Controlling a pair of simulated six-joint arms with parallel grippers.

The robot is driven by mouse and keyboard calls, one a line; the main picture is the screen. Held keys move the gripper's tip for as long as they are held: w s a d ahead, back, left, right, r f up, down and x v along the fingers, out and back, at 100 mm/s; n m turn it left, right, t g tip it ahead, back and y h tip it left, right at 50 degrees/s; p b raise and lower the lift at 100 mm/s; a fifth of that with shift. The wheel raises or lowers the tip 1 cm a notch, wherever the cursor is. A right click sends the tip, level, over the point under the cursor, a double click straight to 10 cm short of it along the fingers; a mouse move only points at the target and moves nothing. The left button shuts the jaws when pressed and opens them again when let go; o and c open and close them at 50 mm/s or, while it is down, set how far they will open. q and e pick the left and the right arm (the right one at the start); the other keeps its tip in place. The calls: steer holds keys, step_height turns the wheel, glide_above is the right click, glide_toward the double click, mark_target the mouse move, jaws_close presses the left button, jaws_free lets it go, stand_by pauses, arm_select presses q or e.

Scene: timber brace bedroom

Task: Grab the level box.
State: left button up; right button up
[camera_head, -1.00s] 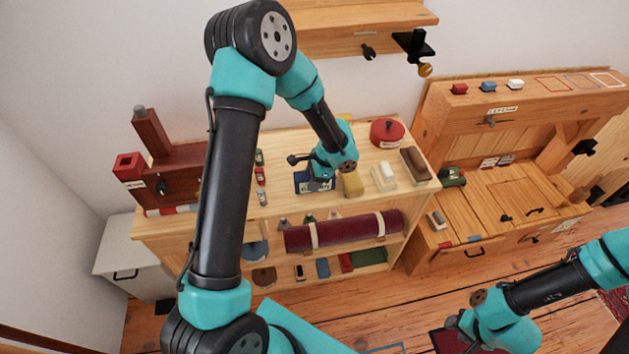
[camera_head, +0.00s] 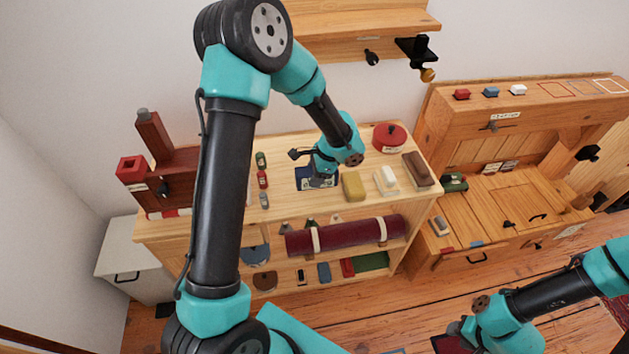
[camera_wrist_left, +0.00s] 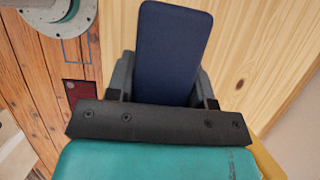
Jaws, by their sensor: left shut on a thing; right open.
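The dark blue box (camera_head: 304,178), which I take to be the level box, is on the wooden shelf unit's top, partly hidden by my left gripper. A pale mark shows on its front part; I cannot read it. My left gripper (camera_head: 320,170) is shut on it. In the left wrist view the box (camera_wrist_left: 172,50) is held between the two fingers, its flat dark blue face showing. I cannot tell whether it is clear of the shelf top. My right gripper (camera_head: 462,330) is open at the lower right, over the floor, far from the box.
A yellow block (camera_head: 353,187), white block (camera_head: 387,181) and brown block (camera_head: 418,170) stand right of the box. Small green and red items (camera_head: 262,180) stand left. A red round pot (camera_head: 389,137) is behind. A maroon roll (camera_head: 345,235) lies on the shelf below.

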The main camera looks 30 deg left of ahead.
arm_select(q)
steer(key=s+d+r, duration=0.1)
steer(key=s+d, duration=0.7)
steer(key=s, duration=0.5)
steer(key=shift+s+d+r, duration=0.15)
steer(key=shift+s+d, duration=0.1)
